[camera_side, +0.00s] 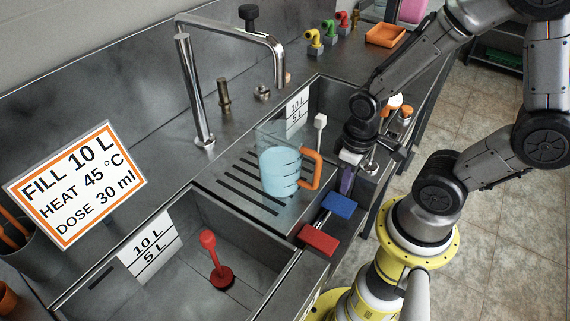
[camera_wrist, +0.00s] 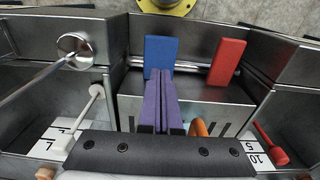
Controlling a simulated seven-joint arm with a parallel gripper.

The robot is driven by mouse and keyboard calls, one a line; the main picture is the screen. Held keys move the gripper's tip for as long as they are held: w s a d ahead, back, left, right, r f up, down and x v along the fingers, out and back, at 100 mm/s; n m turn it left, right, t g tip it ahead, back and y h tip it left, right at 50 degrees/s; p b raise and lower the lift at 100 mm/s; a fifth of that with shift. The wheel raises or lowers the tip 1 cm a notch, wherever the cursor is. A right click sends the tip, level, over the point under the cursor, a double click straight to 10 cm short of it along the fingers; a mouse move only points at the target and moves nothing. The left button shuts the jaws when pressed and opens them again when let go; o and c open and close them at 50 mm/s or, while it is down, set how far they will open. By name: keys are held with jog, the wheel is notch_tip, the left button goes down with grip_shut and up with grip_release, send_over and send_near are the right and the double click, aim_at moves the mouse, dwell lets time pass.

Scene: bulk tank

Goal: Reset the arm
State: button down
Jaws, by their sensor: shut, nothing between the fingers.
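My gripper (camera_side: 346,188) has slim purple fingers. In the side view it points down over the front edge of the sink unit, just behind the blue paddle (camera_side: 340,205). In the wrist view my gripper (camera_wrist: 158,74) is shut with nothing held, its fingertips close to the lower edge of the blue paddle (camera_wrist: 160,52). I cannot tell whether they touch it. The red paddle (camera_side: 318,239) lies beside the blue one and also shows in the wrist view (camera_wrist: 227,62).
A clear jug (camera_side: 282,172) of pale blue liquid, with an orange handle, stands on the slotted drainboard (camera_side: 238,193) close to my gripper. Basins lie on both sides. A red plunger (camera_side: 213,258) stands in the near basin, and a tall tap (camera_side: 196,90) rises behind.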

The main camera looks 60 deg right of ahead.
jog(key=w+r+t, duration=0.4)
jog(key=r, duration=0.7)
jog(key=s+a+r+t, duration=0.1)
jog(key=s+r, duration=0.4)
jog(key=r, duration=0.3)
jog(key=shift+s+a+r, duration=0.2)
jog(key=shift+r, duration=0.15)
dwell(0.7)
